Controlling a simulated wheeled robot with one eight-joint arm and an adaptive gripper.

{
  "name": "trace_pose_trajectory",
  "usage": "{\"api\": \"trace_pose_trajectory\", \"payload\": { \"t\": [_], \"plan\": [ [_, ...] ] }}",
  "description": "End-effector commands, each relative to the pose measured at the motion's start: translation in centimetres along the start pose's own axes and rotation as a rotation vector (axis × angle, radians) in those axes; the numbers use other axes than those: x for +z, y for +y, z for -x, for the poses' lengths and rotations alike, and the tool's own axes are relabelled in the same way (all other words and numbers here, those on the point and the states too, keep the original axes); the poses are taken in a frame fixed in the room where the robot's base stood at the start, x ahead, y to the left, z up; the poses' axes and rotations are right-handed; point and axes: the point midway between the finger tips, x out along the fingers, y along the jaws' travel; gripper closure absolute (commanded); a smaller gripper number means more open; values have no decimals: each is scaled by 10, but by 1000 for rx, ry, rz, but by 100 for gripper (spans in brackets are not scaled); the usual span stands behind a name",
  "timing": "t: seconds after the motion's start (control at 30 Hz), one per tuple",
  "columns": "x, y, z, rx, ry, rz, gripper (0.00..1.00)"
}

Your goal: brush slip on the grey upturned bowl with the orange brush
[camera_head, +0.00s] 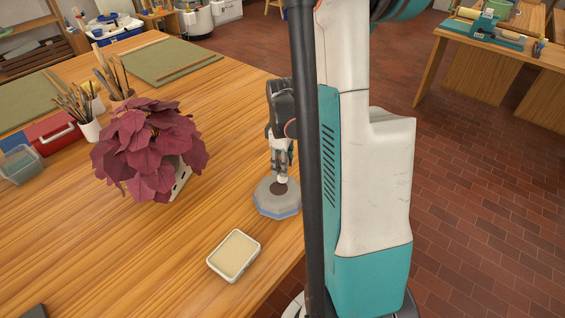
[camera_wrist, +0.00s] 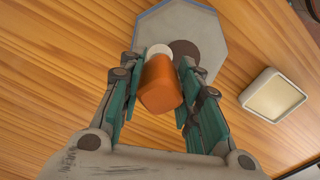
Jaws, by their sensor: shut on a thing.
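My gripper (camera_head: 282,166) is shut on the orange brush, low over the table near its right edge. In the wrist view the fingers of my gripper (camera_wrist: 162,66) close on both sides of the orange brush (camera_wrist: 161,88), whose pale end points away from me. A grey, many-sided, flat-looking form (camera_head: 270,206), seemingly the upturned bowl, lies below. It also shows in the wrist view (camera_wrist: 190,22). A dark brown round patch (camera_head: 278,187) marks it. The pale brush end (camera_head: 282,179) is at this patch; I cannot tell whether it touches.
A white-rimmed rectangular dish with a cream filling (camera_head: 234,256) lies nearer the front. A dark red leafy plant (camera_head: 150,150) stands left of the grey form. Pots of tools (camera_head: 90,130), a red box (camera_head: 54,133) and green mats (camera_head: 160,60) are farther off. Wood between is bare.

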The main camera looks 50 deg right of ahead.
Motion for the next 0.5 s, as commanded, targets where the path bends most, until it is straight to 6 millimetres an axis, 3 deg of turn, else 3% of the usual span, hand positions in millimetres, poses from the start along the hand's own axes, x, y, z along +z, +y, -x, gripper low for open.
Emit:
{"api": "trace_pose_trajectory", "payload": {
  "t": [0.5],
  "plan": [
    [-1, -1, -10, 0, 0, 0, 93]
  ]
}}
